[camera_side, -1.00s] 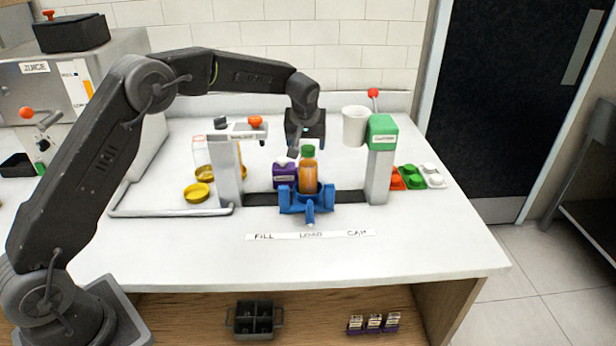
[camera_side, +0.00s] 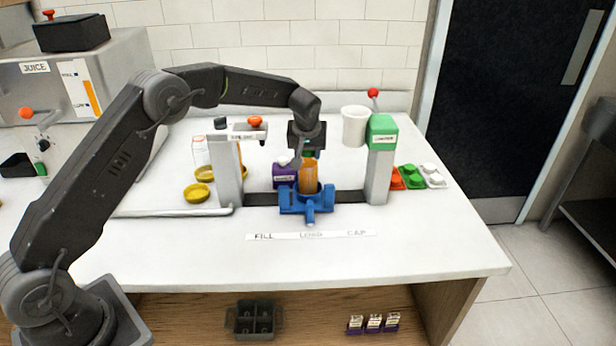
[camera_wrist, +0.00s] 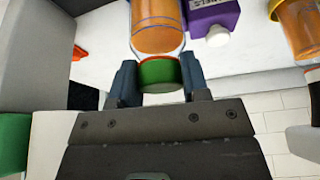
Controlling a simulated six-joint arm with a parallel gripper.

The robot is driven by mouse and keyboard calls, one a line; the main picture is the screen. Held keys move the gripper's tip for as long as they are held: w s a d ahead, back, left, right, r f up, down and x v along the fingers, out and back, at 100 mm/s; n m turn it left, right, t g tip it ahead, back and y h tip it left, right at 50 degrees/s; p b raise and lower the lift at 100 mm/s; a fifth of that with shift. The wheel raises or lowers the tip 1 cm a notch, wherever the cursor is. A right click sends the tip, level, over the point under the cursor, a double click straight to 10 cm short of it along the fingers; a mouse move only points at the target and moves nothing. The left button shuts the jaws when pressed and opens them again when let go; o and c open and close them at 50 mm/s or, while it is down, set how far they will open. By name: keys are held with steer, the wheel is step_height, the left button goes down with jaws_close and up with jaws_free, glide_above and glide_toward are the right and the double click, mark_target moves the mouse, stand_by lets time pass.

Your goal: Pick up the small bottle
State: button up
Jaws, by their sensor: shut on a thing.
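The small bottle (camera_side: 309,179) holds orange juice and has a green cap. It stands upright in the blue holder (camera_side: 306,203) at the middle of the dark track. My gripper (camera_side: 308,154) points down over the bottle and is shut on its top. In the wrist view my gripper (camera_wrist: 158,78) has a finger on each side of the green cap (camera_wrist: 158,74), with the orange bottle body (camera_wrist: 158,28) beyond it. The bottle's bottom is hidden in the holder.
A purple box (camera_side: 284,175) with a white cap stands just left of the bottle. A grey post (camera_side: 229,175) is at left, and a green-topped capping post (camera_side: 381,160) with a white cup (camera_side: 355,126) at right. The front counter is clear.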

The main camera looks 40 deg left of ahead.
steer(key=c, duration=0.4)
steer(key=shift+r, duration=0.15)
